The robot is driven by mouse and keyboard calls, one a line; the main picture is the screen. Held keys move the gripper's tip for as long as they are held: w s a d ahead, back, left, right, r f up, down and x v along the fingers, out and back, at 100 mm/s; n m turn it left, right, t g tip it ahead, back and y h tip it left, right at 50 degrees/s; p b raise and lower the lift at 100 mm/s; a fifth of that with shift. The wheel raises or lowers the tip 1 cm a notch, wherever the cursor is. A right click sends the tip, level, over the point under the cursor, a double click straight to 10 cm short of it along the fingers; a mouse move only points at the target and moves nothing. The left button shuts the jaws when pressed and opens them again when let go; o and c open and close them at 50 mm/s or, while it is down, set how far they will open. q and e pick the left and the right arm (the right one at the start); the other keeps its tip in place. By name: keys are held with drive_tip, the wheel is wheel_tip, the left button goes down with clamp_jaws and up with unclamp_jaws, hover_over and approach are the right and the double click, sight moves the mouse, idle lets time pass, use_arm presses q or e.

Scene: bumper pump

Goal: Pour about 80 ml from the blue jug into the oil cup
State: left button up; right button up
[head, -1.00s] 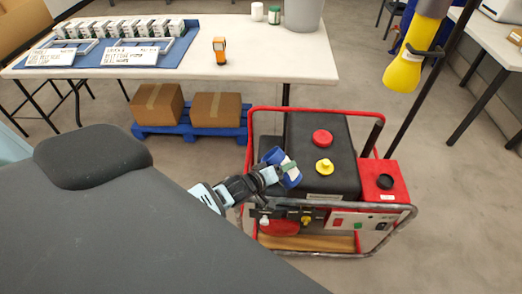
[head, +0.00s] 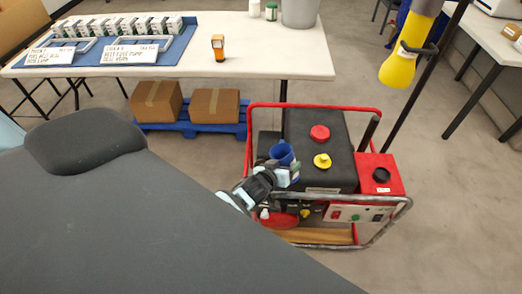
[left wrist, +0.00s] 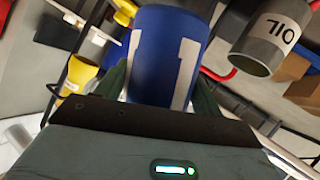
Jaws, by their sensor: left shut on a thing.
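The blue jug (head: 281,152) is at the left side of the generator, its open mouth showing in the head view. My left gripper (head: 277,172) is shut on it. In the left wrist view, the jug (left wrist: 160,45), with white marks on its side, stands between my left fingers (left wrist: 160,88). The grey oil cup (left wrist: 262,48), lettered OIL upside down in that view, is to the right of the jug and apart from it. I cannot clearly make out the cup in the head view. The liquid inside the jug is hidden. My right gripper is not in view.
The red-framed generator (head: 335,215) has a black top with a red cap (head: 320,132) and a yellow cap (head: 322,160). A yellow funnel-like thing (head: 398,68) hangs on a stand at right. Behind are a white table (head: 260,60) and boxes on a blue pallet (head: 195,130).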

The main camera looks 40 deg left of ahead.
use_arm(q)
drive_tip(key=shift+d+f+m+y+b, duration=0.6)
drive_tip(key=shift+m+y+b, duration=0.2)
drive_tip(key=shift+m+b, duration=0.25)
drive_tip(key=shift+d+r+m, duration=0.1)
drive_tip(key=shift+d+m, duration=0.05)
drive_tip(key=shift+m, duration=0.1)
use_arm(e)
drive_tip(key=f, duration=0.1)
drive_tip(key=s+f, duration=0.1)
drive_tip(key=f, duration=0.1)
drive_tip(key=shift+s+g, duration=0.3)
use_arm(q)
drive_tip(key=shift+w+r+y, duration=0.1)
drive_tip(key=shift+r+y, duration=0.05)
drive_tip(key=shift+y, duration=0.15)
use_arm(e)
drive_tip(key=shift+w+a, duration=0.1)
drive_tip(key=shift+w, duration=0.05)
